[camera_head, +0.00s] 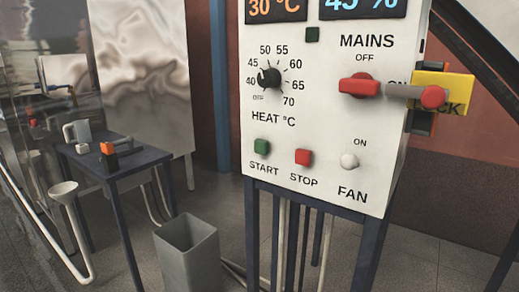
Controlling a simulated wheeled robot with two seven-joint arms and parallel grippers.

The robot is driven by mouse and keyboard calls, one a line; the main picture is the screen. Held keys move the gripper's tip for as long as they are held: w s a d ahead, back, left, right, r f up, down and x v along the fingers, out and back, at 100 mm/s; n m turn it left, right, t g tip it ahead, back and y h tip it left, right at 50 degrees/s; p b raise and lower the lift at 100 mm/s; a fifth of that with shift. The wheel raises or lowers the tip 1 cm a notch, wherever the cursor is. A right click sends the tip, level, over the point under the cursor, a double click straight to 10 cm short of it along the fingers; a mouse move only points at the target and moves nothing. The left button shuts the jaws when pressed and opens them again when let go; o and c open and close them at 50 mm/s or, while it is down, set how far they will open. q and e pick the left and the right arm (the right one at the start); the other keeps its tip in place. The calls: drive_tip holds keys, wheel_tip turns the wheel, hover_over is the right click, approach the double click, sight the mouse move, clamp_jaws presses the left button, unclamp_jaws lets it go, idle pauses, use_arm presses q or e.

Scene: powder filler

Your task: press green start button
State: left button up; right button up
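The green start button (261,146) sits at the lower left of the white control panel (330,130), above the printed word START. Neither of my grippers shows in the head view, and nothing covers the green button.
The panel also carries a black heat knob (269,77), a red mains handle (358,85), a white fan switch (349,160) and a yellow block (443,92) at its right edge. A grey bin (187,255) stands below left, near a small dark table (135,155).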

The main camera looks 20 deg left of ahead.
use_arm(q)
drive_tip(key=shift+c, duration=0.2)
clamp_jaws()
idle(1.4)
